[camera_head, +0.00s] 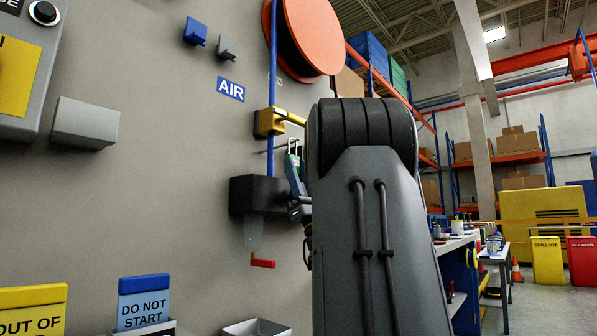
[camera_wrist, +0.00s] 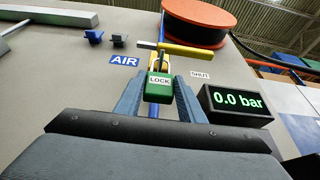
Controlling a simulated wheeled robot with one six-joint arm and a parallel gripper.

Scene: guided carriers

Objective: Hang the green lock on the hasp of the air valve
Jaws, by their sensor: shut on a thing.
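The green lock (camera_wrist: 158,89), labelled LOCK, is upright between the two fingers of my gripper (camera_wrist: 158,82), which is shut on it. Its metal shackle (camera_wrist: 160,64) points up. The yellow air valve (camera_wrist: 195,53) with its lever is just above and behind the shackle in the wrist view. In the head view the valve (camera_head: 268,122) sits on the blue pipe, and the lock (camera_head: 294,160) is held a little below its lever, partly hidden by my arm. I cannot tell the hasp apart, nor whether the shackle touches it.
A black gauge box (camera_wrist: 237,104) reading 0.0 bar is right of my gripper; a SHUT label (camera_wrist: 201,75) is above it. An AIR sign (camera_head: 230,89), two small hooks (camera_head: 195,31) and an orange reel (camera_head: 312,35) are on the wall. A red handle (camera_head: 262,263) hangs below.

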